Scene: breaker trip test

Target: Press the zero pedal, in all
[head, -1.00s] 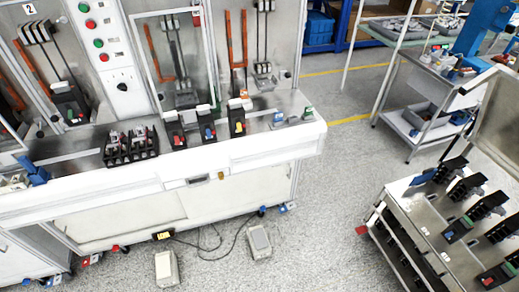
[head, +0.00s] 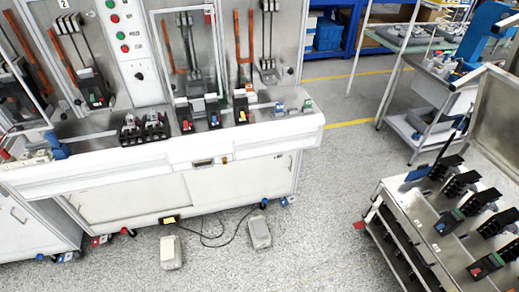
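Two light grey foot pedals lie on the speckled floor in front of the test bench (head: 130,190). The left pedal (head: 171,252) and the right pedal (head: 259,232) stand apart, with dark cables running between them and the bench foot. I cannot read any label that tells which one is the zero pedal. A small black and yellow box (head: 169,220) sits at the bench foot behind the left pedal. Neither of my grippers is in the head view, and nothing is touching the pedals.
Several black breakers (head: 214,113) stand on the bench top below a panel with red and green buttons (head: 123,35). A cart (head: 415,225) with several breakers stands at the right. A shelf trolley (head: 425,105) is behind it. Floor between bench and cart is clear.

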